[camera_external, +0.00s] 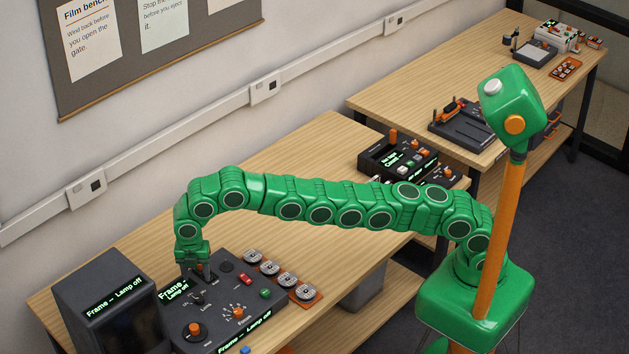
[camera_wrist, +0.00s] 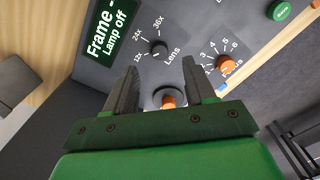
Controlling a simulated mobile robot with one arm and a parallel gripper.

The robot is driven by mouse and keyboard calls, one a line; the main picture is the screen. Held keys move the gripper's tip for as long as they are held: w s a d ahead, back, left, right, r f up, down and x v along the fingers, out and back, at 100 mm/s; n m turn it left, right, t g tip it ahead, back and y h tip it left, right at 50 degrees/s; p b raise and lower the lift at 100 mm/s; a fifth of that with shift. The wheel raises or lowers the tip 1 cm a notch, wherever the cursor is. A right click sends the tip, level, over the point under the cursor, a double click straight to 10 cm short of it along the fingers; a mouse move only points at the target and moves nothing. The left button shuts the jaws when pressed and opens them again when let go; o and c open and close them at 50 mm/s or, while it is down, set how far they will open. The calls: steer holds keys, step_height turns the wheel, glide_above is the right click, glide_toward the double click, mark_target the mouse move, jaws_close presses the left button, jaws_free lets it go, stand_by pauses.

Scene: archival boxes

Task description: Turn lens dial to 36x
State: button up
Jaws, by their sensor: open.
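The lens dial is a small dark knob (camera_wrist: 158,47) on the dark grey panel, with 12x, 24x and 36x printed around it and "Lens" beside it. Which mark it points at is too small to tell. In the external view the dial (camera_external: 197,298) sits just below my gripper (camera_external: 204,273). In the wrist view my gripper (camera_wrist: 160,64) is open and empty, its two dark fingers spread just short of the lens dial and apart from it in the picture. The screen (camera_wrist: 109,30) reads "Frame – Lamp off".
A large orange-capped knob (camera_wrist: 168,98) shows between my fingers. The focus dial (camera_wrist: 224,64) is right of them. A dark box with a screen (camera_external: 108,308) stands left of the panel. Several round metal reels (camera_external: 270,268) lie to its right.

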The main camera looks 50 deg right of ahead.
mark_target(199, 298)
steer(key=shift+s+a+f, duration=0.35)
steer(key=shift+a+f, duration=0.15)
steer(key=shift+a, duration=0.05)
steer(key=shift+f, duration=3.75)
steer(key=shift+c, duration=0.3)
jaws_close()
